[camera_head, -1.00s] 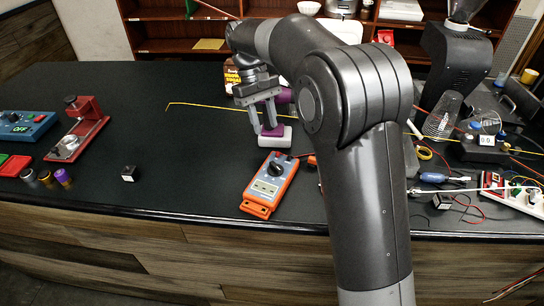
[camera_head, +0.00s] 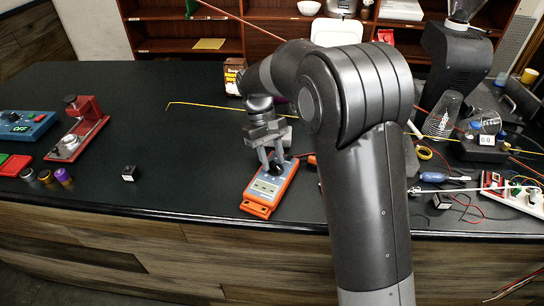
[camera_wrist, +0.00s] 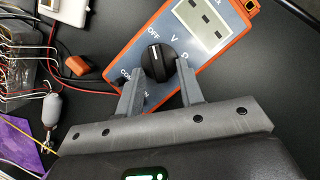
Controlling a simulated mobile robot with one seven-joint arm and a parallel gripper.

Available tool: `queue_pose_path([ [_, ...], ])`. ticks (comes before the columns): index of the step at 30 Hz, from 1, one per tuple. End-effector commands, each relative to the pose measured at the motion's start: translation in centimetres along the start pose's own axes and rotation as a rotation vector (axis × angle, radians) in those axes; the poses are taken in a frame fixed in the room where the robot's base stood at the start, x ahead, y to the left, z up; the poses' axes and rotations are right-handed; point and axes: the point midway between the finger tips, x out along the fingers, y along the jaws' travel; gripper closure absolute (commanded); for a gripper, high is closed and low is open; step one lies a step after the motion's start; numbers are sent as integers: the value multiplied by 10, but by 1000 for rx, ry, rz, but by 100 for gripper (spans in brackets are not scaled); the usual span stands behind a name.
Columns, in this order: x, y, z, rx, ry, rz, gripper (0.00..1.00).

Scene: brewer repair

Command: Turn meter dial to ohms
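The meter (camera_head: 262,196) is an orange box with a pale display, lying on the dark bench; it also shows in the wrist view (camera_wrist: 210,28). Its round black dial (camera_wrist: 157,63) has a white mark toward the OFF and V labels. My gripper (camera_wrist: 160,70) has one finger on each side of the dial, very close to its edges. Whether the fingers touch it cannot be told. In the head view my gripper (camera_head: 272,166) is over the dial end of the meter and hides most of the dial.
An orange plug (camera_wrist: 82,65) and wires lie beside the meter. A red press stand (camera_head: 80,135) and a small dark cube (camera_head: 129,173) are to the left. Cables, a blue-handled tool (camera_head: 433,178) and a power strip (camera_head: 515,193) crowd the right.

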Motion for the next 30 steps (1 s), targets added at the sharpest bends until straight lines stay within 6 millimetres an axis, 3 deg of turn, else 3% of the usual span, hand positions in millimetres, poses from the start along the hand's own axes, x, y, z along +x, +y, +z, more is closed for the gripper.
queue_pose_path([
  [5,0,0,0,0,0,0,65],
  [18,0,0,0,0,0,0,100],
  [30,0,1,0,30,0,-13,100],
])
